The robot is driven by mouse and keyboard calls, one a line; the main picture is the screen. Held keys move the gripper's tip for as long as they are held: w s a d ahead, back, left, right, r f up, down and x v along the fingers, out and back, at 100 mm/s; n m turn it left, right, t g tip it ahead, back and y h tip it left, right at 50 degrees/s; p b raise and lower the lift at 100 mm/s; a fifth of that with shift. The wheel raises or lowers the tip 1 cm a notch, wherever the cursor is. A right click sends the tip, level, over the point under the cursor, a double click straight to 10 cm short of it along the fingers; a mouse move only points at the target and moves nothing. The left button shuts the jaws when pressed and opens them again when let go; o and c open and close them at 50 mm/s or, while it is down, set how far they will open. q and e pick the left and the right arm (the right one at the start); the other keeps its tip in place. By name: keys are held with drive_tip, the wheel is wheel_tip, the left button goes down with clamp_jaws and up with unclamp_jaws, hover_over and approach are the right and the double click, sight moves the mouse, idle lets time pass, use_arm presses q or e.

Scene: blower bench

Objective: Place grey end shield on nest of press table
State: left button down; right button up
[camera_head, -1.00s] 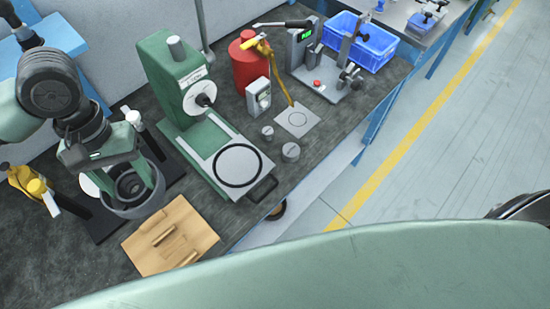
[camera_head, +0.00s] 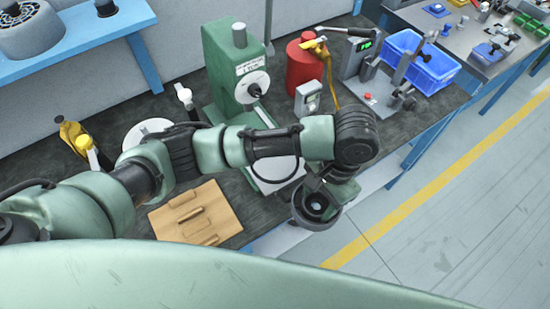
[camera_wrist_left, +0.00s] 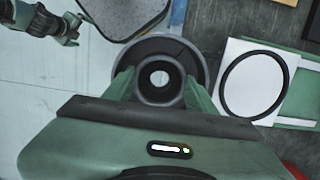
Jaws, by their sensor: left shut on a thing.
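The grey end shield (camera_head: 312,222) is a round cup with a central hole, held in my left gripper (camera_head: 325,198) just beyond the bench's front edge. In the left wrist view the end shield (camera_wrist_left: 192,58) sits between the two green fingers of the left gripper (camera_wrist_left: 160,88). The press table (camera_head: 272,184) is mostly hidden behind my left arm. In the left wrist view its white plate with the black ring nest (camera_wrist_left: 285,59) lies to the right of the shield, apart from it, and looks empty. My right gripper (camera_wrist_left: 70,30) shows small at the upper left there; its jaws are unclear.
The green press (camera_head: 230,62) stands behind my left arm. A red canister (camera_head: 303,68), a grey meter (camera_head: 307,98) and a blue bin (camera_head: 420,62) stand farther right. Open floor lies beyond the bench's front edge.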

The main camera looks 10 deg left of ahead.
use_arm(q)
drive_tip(key=w+a+p, duration=0.3)
drive_tip(key=w+a, duration=0.8)
drive_tip(key=a, duration=0.1)
drive_tip(key=shift+w+r, duration=0.1)
drive_tip(key=shift+w, duration=0.3)
drive_tip(key=shift+w+a, duration=0.45)
drive_tip(key=f, duration=0.1)
drive_tip(key=f+p, duration=0.1)
drive_tip(key=shift+s+d+f, duration=0.15)
drive_tip(key=shift+s+f, duration=0.05)
drive_tip(key=shift+f, duration=0.15)
drive_tip(key=shift+w+f, duration=0.1)
drive_tip(key=shift+f, duration=0.35)
drive_tip(key=shift+f, duration=0.1)
drive_tip(key=c, duration=0.8)
unclamp_jaws()
drive_tip(key=shift+o, duration=0.2)
wheel_tip(320, 180, up, 12)
drive_tip(key=w+d+b, duration=0.1)
drive_tip(key=shift+d, duration=0.2)
